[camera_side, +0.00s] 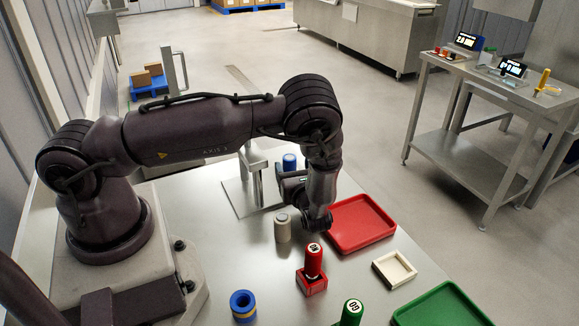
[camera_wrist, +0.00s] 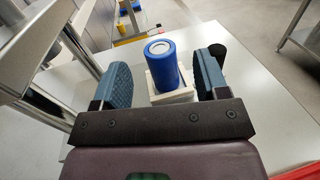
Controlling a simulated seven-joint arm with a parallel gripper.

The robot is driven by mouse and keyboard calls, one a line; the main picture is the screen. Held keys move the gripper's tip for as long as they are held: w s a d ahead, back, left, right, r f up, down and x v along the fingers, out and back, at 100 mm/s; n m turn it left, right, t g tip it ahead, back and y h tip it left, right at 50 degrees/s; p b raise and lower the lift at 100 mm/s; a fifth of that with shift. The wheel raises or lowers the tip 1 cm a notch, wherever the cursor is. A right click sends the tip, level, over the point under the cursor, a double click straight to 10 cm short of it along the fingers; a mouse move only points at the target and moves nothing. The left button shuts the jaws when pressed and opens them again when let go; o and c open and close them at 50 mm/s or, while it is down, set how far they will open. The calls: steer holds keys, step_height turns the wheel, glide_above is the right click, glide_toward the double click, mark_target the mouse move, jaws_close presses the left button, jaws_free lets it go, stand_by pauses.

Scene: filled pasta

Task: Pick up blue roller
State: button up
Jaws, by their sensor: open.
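The blue roller (camera_wrist: 163,68) is a blue cylinder with a pale round end. It stands upright on a whitish square base (camera_wrist: 178,97) in the wrist view. In the side view its top (camera_side: 289,161) shows behind my gripper, and its lower part is hidden. My gripper (camera_wrist: 163,82) is open, with one blue-grey pad to the left of the roller and one to the right. Gaps show between the pads and the roller, so it is not held. In the side view my gripper (camera_side: 291,185) is low over the table, partly hidden by my wrist.
A metal stand (camera_side: 252,180) rises beside the roller. Nearby are a grey cylinder (camera_side: 282,228), red tray (camera_side: 345,240), red stamp (camera_side: 313,265), cream square tray (camera_side: 395,258), blue-and-yellow ring piece (camera_side: 243,305), green stamp (camera_side: 351,313) and green tray (camera_side: 440,308).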

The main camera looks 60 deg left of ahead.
mark_target(290, 157)
steer(key=a, duration=0.2)
steer(key=w+a, duration=0.1)
steer(key=a, duration=0.1)
steer(key=shift+a+r, duration=0.15)
steer(key=shift+a, duration=0.05)
steer(key=c, duration=1.1)
steer(key=shift+r, duration=0.1)
